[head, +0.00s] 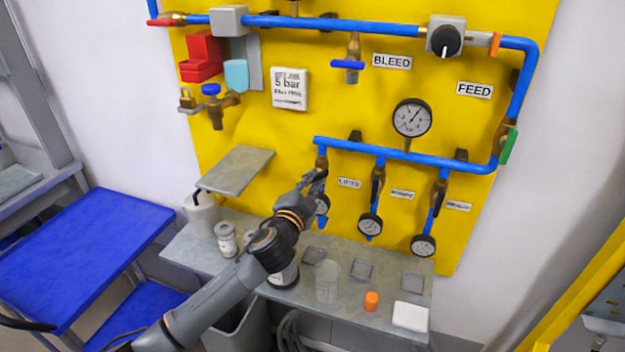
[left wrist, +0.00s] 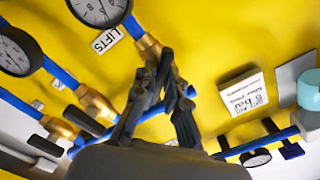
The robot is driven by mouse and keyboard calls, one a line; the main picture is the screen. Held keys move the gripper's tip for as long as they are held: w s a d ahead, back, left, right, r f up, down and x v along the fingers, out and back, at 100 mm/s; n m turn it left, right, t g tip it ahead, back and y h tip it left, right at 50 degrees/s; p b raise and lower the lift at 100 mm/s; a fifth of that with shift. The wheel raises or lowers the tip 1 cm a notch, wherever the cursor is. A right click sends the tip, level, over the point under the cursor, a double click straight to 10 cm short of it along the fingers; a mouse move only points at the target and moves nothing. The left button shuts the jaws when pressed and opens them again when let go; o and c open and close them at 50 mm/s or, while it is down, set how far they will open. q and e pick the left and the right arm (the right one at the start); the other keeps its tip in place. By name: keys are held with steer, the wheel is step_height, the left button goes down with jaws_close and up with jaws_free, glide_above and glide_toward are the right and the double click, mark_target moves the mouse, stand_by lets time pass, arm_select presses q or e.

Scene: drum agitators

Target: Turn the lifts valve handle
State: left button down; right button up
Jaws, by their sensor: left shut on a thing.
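The lifts valve (head: 321,163) is a brass fitting at the left end of the lower blue pipe, just left of the LIFTS label (head: 349,183). Its brass body (left wrist: 148,46) also shows in the left wrist view, beside the LIFTS label (left wrist: 105,40). My left gripper (head: 316,179) is at this valve, just below the brass body. In the left wrist view, the dark fingers (left wrist: 165,85) are closed together there, shut on the valve handle. My right gripper is in neither view.
Two similar valves with gauges (head: 369,224) hang to the right. A grey shelf (head: 236,171) juts out left of my arm. The bench (head: 190,251) below holds a white bottle (head: 202,215), a clear beaker (head: 327,281) and an orange cap (head: 371,301).

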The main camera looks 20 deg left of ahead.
arm_select(q)
steer(key=shift+r+m+p, duration=0.15)
steer(key=shift+m+p, duration=1.15)
steer(key=shift+m, duration=2.4)
steer(key=c, duration=1.4)
jaws_free()
steer(key=s, duration=1.2)
steer(key=shift+a, duration=0.2)
